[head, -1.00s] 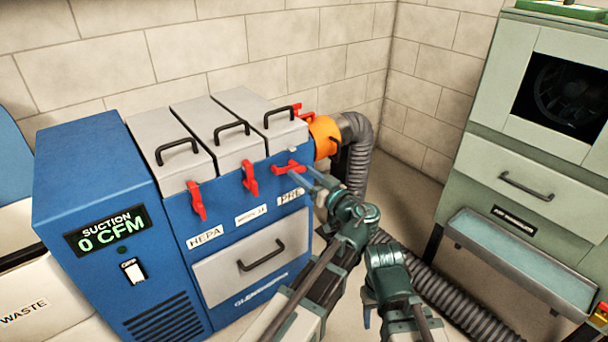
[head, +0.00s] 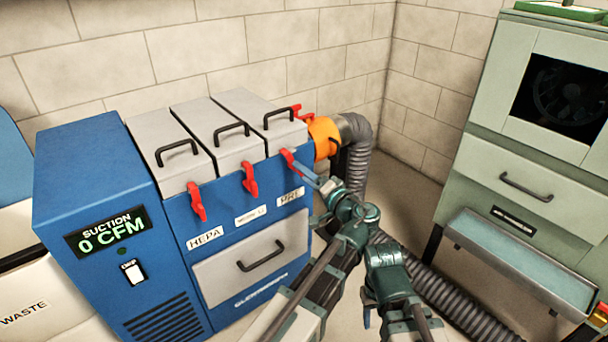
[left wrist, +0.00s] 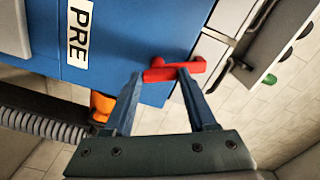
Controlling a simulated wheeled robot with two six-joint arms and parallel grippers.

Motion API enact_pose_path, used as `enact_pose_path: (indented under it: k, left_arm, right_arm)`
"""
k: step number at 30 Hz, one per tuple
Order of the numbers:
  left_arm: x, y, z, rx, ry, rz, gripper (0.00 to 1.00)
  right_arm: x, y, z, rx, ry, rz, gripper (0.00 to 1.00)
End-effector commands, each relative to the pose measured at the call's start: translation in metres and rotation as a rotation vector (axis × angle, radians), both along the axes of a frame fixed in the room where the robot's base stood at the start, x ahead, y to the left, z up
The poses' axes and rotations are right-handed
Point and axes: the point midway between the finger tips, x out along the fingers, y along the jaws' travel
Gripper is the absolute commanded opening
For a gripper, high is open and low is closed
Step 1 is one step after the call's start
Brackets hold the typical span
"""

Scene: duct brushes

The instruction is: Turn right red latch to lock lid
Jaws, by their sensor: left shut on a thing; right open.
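The right red latch (head: 291,161) is on the blue unit's front top edge, below the rightmost grey lid (head: 262,112). It slants down to the right, toward the orange collar. My left gripper (head: 312,178) is shut on the latch's arm. In the left wrist view, the latch (left wrist: 170,71) lies between the two blue fingers (left wrist: 158,78). The fingers hide part of the latch. My right gripper (head: 367,315) is low in the head view, apart from the unit. Only a bit of a finger shows there.
Two other red latches (head: 250,180) (head: 197,202) hang down along the same edge. A green cabinet (head: 480,190) stands at the right.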

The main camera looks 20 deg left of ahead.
Motion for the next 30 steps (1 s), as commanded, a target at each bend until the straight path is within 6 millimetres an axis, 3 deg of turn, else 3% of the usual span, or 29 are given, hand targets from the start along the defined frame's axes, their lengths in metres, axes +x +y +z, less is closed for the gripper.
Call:
enact_pose_path:
  k: [15, 30]
  left_arm:
    - [0.0014, -0.0014, 0.0001, 0.225, 0.290, -0.001, 0.02]
    - [0.0016, -0.0017, 0.0000, 0.284, 0.367, -0.002, 0.02]
  right_arm:
    - [0.0000, 0.0000, 0.0003, 0.000, 0.000, 0.000, 0.50]
    - [0.0000, 0.0000, 0.0003, 0.000, 0.000, 0.000, 0.50]
